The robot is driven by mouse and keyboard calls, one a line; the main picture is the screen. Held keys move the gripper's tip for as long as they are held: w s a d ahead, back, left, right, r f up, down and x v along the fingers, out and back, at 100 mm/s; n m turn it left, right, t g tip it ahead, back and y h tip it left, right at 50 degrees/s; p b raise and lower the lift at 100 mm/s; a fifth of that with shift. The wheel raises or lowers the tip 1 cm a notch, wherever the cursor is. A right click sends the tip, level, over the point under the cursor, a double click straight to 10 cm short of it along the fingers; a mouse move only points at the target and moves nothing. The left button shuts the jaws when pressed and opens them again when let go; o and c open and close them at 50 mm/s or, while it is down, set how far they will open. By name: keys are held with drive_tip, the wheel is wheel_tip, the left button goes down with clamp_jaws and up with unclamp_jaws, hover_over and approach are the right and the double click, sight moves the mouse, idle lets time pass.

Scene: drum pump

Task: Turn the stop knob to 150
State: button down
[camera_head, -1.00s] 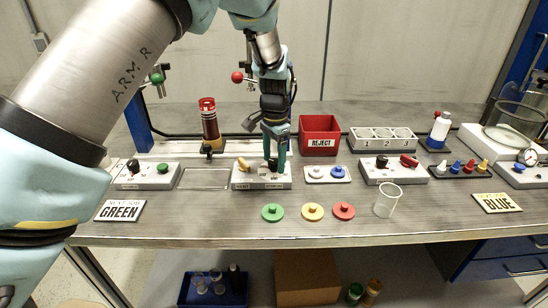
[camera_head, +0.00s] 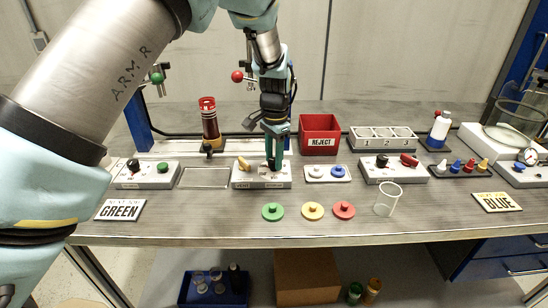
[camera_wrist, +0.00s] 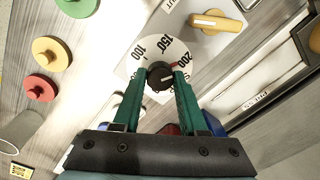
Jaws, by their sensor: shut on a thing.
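The stop knob (camera_wrist: 160,76) is black and round, at the centre of a white dial (camera_wrist: 146,54) marked 100, 150 and 200 in the wrist view. My gripper (camera_wrist: 163,82) points down with its two green fingers shut on the knob, one on each side. A red mark shows at the knob's edge, toward the 200. The fingers hide part of the dial. In the head view my gripper (camera_head: 274,160) stands over the white box (camera_head: 247,181) that carries the knob; the knob is mostly hidden there.
A yellow handle (camera_head: 243,164) sits on the same box, left of the knob. A red REJECT bin (camera_head: 320,133) stands behind right. Green (camera_head: 272,212), yellow (camera_head: 313,211) and red (camera_head: 344,210) discs lie in front. A clear cup (camera_head: 388,199) stands further right.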

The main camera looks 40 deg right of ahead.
drive_tip(key=shift+n, duration=0.4)
drive_tip(key=n, duration=0.5)
drive_tip(key=shift+n, duration=0.3)
drive_tip(key=n, duration=0.4)
drive_tip(key=shift+d+n, duration=0.1)
drive_tip(key=shift+n, duration=0.6)
drive_tip(key=shift+c, duration=2.2)
unclamp_jaws()
drive_tip(key=shift+r, duration=0.1)
wheel_tip(320, 180, up, 11)
drive_tip(key=b, duration=0.3)
drive_tip(key=shift+f, duration=0.2)
